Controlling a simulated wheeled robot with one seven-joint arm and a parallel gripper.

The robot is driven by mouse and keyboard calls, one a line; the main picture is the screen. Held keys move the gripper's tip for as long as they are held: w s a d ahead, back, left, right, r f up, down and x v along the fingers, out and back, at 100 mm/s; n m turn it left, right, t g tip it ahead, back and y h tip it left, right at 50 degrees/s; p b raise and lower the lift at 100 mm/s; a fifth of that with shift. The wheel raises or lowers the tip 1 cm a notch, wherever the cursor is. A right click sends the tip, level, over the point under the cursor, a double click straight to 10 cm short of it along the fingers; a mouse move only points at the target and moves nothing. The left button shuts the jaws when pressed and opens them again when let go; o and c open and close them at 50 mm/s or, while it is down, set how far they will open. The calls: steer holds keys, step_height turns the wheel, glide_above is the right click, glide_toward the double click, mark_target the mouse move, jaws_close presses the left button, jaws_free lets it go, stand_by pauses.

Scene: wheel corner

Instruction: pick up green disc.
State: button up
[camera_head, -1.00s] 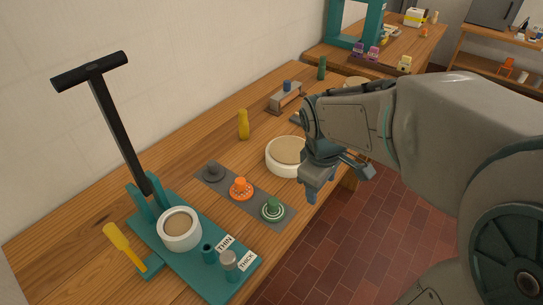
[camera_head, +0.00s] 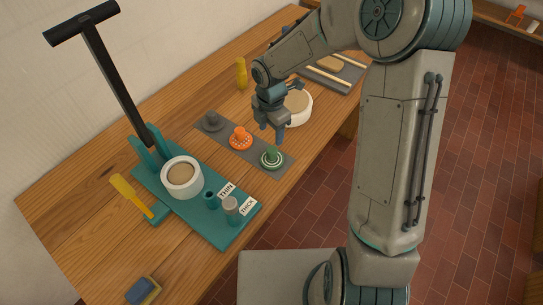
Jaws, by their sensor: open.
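The green disc (camera_head: 271,158) has a knob on top and pale rings. It sits at the right end of a grey strip (camera_head: 220,138) on the wooden table. An orange disc (camera_head: 240,138) and a grey disc (camera_head: 212,121) sit beside it on the same strip. My gripper (camera_head: 268,134) points down just behind and above the green disc, with open, empty fingers. It appears apart from the disc; the exact height gap is hard to tell.
A white round bowl (camera_head: 298,108) stands right behind my gripper. A teal press base (camera_head: 190,213) with a tall black T-handle (camera_head: 105,75) stands at the left front. A yellow bottle (camera_head: 241,73) stands further back. A sponge (camera_head: 143,291) lies at the front.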

mark_target(272, 149)
step_height(272, 149, down, 4)
steer(key=shift+r, duration=0.25)
steer(key=shift+s+d+f, duration=0.1)
steer(key=shift+s+f, duration=0.1)
steer(key=shift+f, duration=1.15)
steer(key=shift+s+d+f, duration=0.1)
steer(key=shift+s+f, duration=0.1)
steer(key=shift+f, duration=1.1)
steer(key=c, duration=1.1)
steer(key=shift+c, duration=0.2)
steer(key=shift+r, duration=0.1)
